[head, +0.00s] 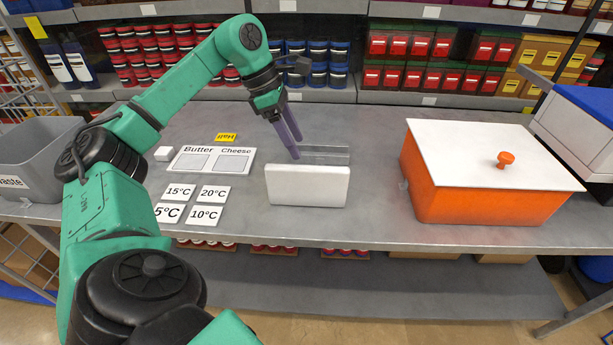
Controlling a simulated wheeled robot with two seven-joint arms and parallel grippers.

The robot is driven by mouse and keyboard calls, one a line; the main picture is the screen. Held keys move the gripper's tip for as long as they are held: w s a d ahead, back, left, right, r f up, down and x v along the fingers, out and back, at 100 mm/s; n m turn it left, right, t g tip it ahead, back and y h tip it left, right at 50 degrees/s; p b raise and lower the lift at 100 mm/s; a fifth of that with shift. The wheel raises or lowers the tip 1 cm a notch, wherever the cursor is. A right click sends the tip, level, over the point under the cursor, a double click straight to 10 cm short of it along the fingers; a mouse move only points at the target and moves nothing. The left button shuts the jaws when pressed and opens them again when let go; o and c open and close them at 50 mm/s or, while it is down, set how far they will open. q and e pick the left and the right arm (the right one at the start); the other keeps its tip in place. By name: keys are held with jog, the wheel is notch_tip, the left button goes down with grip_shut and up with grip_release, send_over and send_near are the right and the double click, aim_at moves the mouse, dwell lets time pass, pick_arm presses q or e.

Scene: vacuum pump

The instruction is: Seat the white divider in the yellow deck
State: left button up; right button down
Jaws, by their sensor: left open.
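A white slab (307,186), which looks like the divider, stands on its long edge near the front middle of the grey table. My left gripper (290,143) has purple fingers pointing down. It is open and empty, above and behind the slab's upper edge in the picture, apart from it as far as I can tell. I see no yellow deck; the only small yellow thing on the table is a tag (226,137) with dark print. My right gripper is not in view.
A low clear piece (325,153) lies behind the slab. An orange box (478,190) with a white lid (470,145) and orange knob stands right. Temperature cards (213,193), a Butter/Cheese board (211,160) and a white cube (163,153) lie left. A grey waste bin (35,160) is far left.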

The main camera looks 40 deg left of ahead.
aim_at(312, 177)
pick_arm(q)
jog(key=x, duration=0.6)
jog(key=shift+a+p, duration=0.15)
jog(key=shift+p, duration=0.25)
jog(key=p+x, duration=0.2)
jog(key=x, duration=0.3)
jog(key=shift+f, duration=0.55)
jog(key=shift+w+r, duration=0.1)
grip_shut()
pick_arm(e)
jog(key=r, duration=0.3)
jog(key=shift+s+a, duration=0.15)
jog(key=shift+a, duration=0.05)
